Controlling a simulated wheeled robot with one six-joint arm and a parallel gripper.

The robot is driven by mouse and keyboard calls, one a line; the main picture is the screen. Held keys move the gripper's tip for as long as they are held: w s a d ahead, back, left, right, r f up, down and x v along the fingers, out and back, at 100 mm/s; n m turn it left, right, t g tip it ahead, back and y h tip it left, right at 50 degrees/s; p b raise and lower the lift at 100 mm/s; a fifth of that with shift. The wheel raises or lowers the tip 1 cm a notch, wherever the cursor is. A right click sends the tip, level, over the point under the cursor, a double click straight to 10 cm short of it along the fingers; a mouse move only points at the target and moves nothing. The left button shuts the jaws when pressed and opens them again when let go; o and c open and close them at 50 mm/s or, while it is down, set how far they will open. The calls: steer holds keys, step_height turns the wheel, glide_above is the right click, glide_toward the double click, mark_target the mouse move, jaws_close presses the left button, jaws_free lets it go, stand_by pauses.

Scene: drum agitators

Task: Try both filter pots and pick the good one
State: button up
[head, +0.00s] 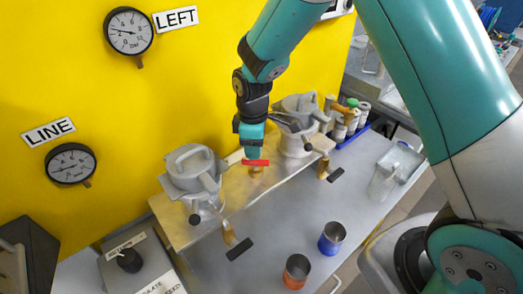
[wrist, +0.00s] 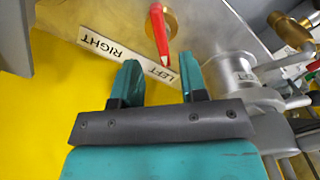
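Two grey metal filter pots stand on the bench in the head view, one at left (head: 193,172) and one at right (head: 300,112), each with a clamped lid. My gripper (head: 252,153) points down between them, over a red lever (head: 256,162). In the wrist view the gripper (wrist: 160,61) is open. The red lever (wrist: 158,36) sits on a brass pivot, its tip near the gap between the fingers and by the word LEFT on a RIGHT/LEFT label (wrist: 105,46). I cannot tell whether the fingers touch it.
Gauges marked LEFT (head: 128,31) and LINE (head: 70,164) hang on the yellow wall; both needles point leftward. A blue cup (head: 332,238) and an orange cup (head: 297,271) stand at the bench front. Black tap handles (head: 239,249) jut below the pots. A clear jug (head: 390,178) is at right.

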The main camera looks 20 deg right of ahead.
mark_target(255, 162)
steer(key=shift+f+p, duration=0.35)
steer(key=shift+f, duration=1.85)
steer(key=shift+c, duration=0.4)
